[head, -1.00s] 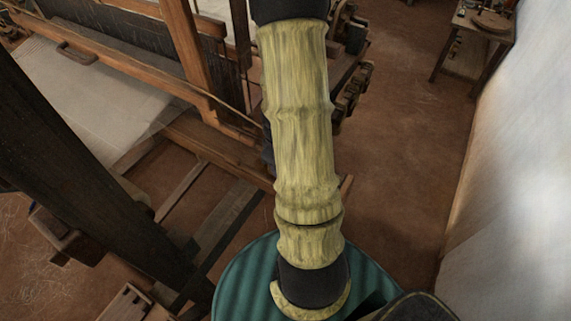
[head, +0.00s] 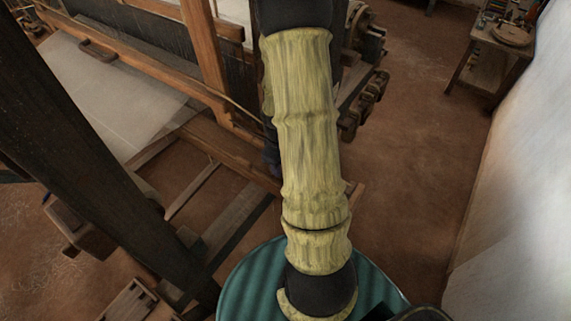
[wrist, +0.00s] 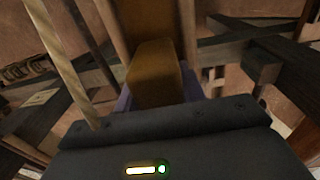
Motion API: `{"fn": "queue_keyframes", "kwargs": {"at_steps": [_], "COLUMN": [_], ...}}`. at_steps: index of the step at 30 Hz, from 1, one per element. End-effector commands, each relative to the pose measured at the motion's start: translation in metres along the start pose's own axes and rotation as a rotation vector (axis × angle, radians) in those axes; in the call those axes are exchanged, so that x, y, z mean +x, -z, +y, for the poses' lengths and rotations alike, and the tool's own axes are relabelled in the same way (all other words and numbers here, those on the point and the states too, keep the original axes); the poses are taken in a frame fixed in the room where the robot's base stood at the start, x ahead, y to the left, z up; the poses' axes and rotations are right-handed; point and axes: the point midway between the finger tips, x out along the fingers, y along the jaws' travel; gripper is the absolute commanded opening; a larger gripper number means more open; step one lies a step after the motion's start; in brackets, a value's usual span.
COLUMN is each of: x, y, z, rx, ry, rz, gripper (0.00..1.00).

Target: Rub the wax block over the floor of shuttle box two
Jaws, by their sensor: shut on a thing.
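In the wrist view, an amber-brown block (wrist: 155,72), which looks like the wax block, stands out beyond the dark gripper body. My gripper (wrist: 158,92) is shut on it, with bluish-purple finger parts showing at both sides of its base. In the head view my arm hides the gripper and the block. The wooden loom (head: 215,70) stands behind and left of my arm. I cannot pick out shuttle box two for certain in either view, nor tell whether the block touches anything.
A dark thick post (head: 85,165) slants across the left. Wooden beams (head: 235,150) lie low by the loom. White cloth (head: 100,95) is stretched at the upper left. A small table (head: 488,60) stands at the upper right by the white wall (head: 530,150). The brown floor (head: 420,140) between is clear.

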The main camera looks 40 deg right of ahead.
Motion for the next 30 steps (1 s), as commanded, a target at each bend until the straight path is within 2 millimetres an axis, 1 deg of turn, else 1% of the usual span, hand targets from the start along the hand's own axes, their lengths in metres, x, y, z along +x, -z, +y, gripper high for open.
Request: {"fn": "queue_keyframes", "kwargs": {"at_steps": [1, 13, 26, 30], "x": [0.001, -0.001, -0.001, -0.001], "y": [0.005, 0.03, 0.033, 0.04], "z": [-0.001, 0.0, 0.0, 0.0], "rx": [-0.003, -0.001, -0.001, -0.001], "ry": [0.001, 0.0, 0.001, 0.0], "rz": [0.001, 0.001, 0.0, 0.0], "gripper": [0.09, 0.09, 0.09, 0.09]}}
